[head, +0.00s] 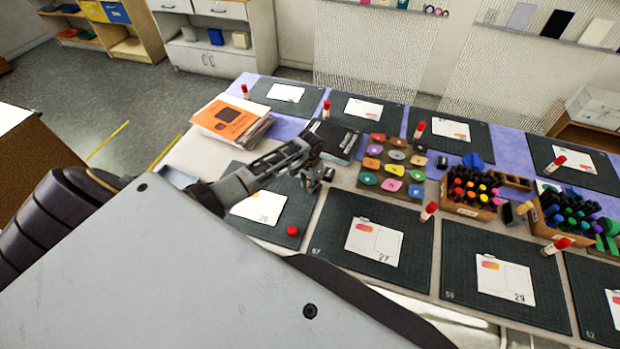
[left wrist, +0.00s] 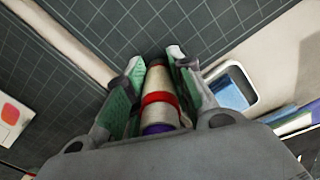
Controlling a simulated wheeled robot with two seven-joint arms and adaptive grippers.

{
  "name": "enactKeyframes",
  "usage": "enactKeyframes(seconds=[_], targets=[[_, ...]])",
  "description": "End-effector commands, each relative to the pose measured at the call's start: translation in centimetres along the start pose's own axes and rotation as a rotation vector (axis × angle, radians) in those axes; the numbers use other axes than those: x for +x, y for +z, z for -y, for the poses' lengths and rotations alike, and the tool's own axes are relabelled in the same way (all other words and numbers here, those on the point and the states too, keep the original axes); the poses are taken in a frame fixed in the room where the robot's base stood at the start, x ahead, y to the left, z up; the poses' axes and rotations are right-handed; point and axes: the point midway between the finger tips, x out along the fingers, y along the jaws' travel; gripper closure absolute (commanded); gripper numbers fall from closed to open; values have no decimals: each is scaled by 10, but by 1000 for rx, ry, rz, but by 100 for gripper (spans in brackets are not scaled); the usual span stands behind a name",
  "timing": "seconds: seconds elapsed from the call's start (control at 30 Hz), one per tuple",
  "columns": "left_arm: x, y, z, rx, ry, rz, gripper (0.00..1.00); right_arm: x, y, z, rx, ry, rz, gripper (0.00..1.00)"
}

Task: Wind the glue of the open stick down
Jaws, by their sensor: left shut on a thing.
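My left gripper (head: 322,174) hangs over the left front cutting mat (head: 268,238) in the head view. In the left wrist view the left gripper (left wrist: 156,62) is shut on a glue stick (left wrist: 162,86). The stick has a whitish body, a red band and a purple part at the lower end of the picture. It lies lengthwise between the two green-padded fingers. In the head view the held stick is not clear behind the gripper. A loose red cap (head: 292,231) lies on the mat near the card (head: 259,206). My right gripper is not in view.
Several capped glue sticks stand beside other mats, one of them here (head: 428,211). An orange-topped paper stack (head: 228,117) lies behind the arm. A board of coloured pieces (head: 391,167) and marker boxes (head: 468,210) stand to the right. The neighbouring mat (head: 333,247) holds only a card.

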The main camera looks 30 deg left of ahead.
Motion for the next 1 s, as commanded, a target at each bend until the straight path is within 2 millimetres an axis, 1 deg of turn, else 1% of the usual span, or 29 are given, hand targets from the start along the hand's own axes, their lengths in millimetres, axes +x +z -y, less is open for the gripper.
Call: enactKeyframes(seconds=[0.37, 0.8, 1.0], targets=[[2, 2, -1, -25, 1, 4, 96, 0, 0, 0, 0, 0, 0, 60], [2, 2, -2, -283, 2, 4, 96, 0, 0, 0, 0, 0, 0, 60], [2, 2, -1, -319, 1, 4, 96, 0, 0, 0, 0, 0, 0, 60]])
